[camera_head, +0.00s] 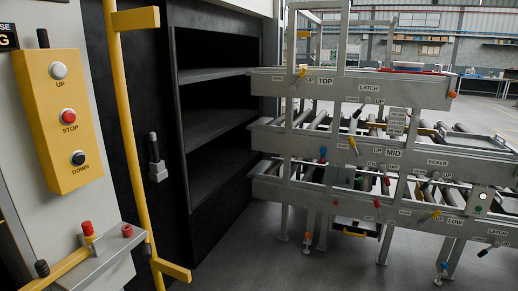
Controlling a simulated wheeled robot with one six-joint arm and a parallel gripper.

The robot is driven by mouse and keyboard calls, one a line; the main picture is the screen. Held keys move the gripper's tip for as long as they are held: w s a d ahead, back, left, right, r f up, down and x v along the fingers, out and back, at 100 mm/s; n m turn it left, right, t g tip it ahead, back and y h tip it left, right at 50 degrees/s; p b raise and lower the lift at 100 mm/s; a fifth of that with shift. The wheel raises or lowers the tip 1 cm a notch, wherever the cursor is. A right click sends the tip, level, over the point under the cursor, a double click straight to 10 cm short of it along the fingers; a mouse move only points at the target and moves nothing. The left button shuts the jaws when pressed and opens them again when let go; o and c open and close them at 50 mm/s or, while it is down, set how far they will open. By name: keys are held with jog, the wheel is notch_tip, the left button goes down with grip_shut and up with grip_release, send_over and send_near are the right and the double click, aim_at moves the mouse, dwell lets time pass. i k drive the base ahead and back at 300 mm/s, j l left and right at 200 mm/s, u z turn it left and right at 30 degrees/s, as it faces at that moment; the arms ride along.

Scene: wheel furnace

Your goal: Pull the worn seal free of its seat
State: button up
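I cannot make out the worn seal or its seat in this view. The dark furnace opening (214,118), with shelf-like levels inside, stands left of centre. A dark frame (176,120) borders it, and no separate seal strip can be told apart on it. My gripper is not in view.
A yellow control box (52,120) with UP, STOP and DOWN buttons is at left, beside a yellow upright rail (128,140). A grey bracket (112,255) with red knobs sits low left. A three-level roller rack (385,150) stands at right. The floor (245,250) before the opening is clear.

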aim_at(152, 136)
jog(key=i+u, duration=0.45)
jog(key=i+l+u, duration=0.25)
jog(key=i+u, duration=0.2)
jog(key=i+l+u, duration=1.05)
jog(key=l+u, duration=0.3)
